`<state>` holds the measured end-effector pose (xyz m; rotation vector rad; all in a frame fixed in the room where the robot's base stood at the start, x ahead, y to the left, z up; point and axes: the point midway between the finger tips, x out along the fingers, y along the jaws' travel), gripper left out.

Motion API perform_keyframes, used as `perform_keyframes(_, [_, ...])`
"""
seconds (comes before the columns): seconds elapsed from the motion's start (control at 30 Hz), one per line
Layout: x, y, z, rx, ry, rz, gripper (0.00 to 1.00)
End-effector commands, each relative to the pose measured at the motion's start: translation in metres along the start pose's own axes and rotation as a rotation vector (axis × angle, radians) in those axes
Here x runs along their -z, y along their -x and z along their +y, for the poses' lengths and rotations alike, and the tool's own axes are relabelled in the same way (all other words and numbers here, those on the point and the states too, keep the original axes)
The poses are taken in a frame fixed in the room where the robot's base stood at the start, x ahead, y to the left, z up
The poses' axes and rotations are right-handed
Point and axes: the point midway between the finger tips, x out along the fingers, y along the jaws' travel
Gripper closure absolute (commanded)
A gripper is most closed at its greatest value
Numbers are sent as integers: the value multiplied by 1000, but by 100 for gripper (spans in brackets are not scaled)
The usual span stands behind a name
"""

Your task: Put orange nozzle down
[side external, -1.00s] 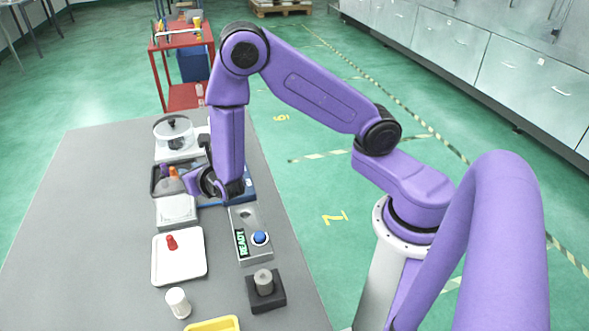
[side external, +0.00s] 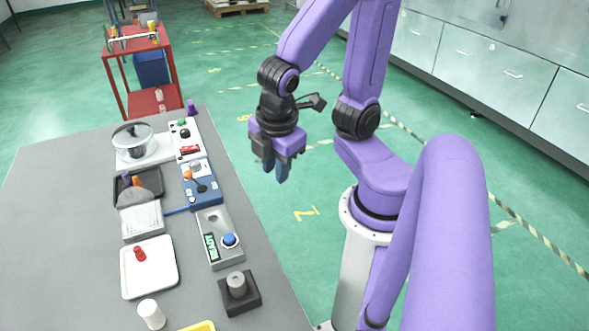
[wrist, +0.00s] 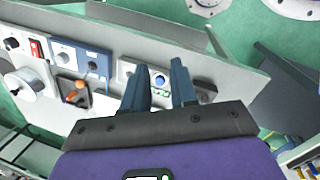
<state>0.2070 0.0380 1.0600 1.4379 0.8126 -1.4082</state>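The orange nozzle (side external: 138,181) appears to be the small orange piece in the dark tray (side external: 151,193) on the grey table, beside a purple piece (side external: 126,177). An orange piece in a dark tray (wrist: 82,85) also shows in the wrist view, left of my fingers. My gripper (side external: 275,168) is raised and pointing down, right of the table's edge in the side view and well away from the tray. In the wrist view my gripper (wrist: 158,66) has its two fingers apart with nothing between them.
A blue box (side external: 203,197) with an orange knob and a grey panel with a blue button (side external: 229,240) lie along the table's right side. A white tray (side external: 165,283) holds a red piece (side external: 139,254). The table's left side is clear.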

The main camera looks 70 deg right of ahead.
Motion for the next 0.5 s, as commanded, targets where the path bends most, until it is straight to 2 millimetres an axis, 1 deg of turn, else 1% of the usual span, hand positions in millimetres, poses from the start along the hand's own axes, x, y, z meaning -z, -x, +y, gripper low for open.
perform_keyframes(0.03, [-2, 6, -12, 45, -32, 40, 73])
perform_keyframes(0.1, [-2, 12, -27, 103, -68, 77, 73])
perform_keyframes(0.2, [-3, 17, -39, 153, -99, 107, 73])
perform_keyframes(0.3, [-3, 19, -44, 173, -110, 118, 73])
perform_keyframes(0.5, [-3, 19, -44, 174, -111, 117, 73])
